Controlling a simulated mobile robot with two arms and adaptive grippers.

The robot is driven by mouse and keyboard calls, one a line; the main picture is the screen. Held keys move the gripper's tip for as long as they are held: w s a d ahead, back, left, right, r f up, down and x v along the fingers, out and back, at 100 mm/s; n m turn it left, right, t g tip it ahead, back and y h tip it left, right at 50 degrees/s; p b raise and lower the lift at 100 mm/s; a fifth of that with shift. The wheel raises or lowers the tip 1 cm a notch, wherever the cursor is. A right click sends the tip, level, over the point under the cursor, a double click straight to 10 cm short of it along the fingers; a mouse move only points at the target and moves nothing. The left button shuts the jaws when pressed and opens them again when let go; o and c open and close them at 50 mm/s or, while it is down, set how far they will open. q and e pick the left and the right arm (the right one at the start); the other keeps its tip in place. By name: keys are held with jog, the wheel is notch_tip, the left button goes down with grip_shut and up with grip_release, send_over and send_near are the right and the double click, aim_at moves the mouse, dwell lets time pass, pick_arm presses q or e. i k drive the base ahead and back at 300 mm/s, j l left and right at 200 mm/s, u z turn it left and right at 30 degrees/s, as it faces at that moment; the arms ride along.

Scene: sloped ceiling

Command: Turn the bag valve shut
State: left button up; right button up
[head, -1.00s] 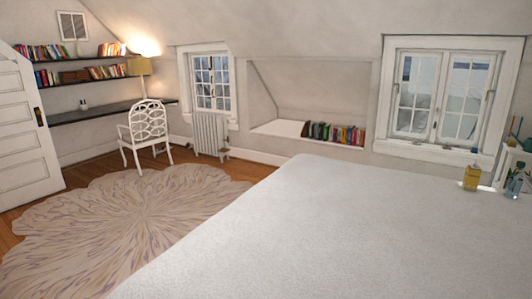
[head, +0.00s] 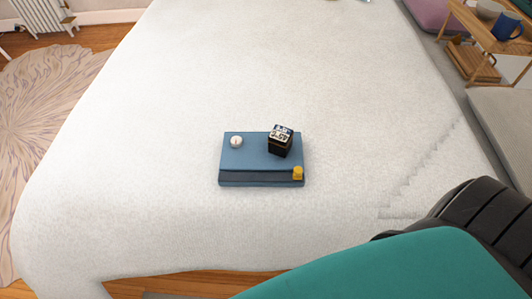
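A flat blue block-like bag (head: 250,158) lies on the white bed, with a dark band along its front side. A small yellow knob (head: 298,173) sits at its front right corner; it looks like the valve, but its turn position is too small to tell. A round white piece (head: 236,142) with a mark on top is at the back left of the bag. A small black block with pale digits (head: 280,140) stands tilted on its back right. No fingers of either gripper show in the head view.
The white bed (head: 140,140) is wide and clear around the bag. A large teal and black form, unclear, fills the lower right corner.

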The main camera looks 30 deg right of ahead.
aim_at(236, 141)
jog(key=j, duration=0.35)
jog(key=j+z, duration=0.2)
jog(key=z, duration=0.2)
jog(key=i+j+z, duration=0.1)
jog(key=z, duration=0.3)
jog(key=j+z, duration=0.25)
jog(key=z, duration=0.15)
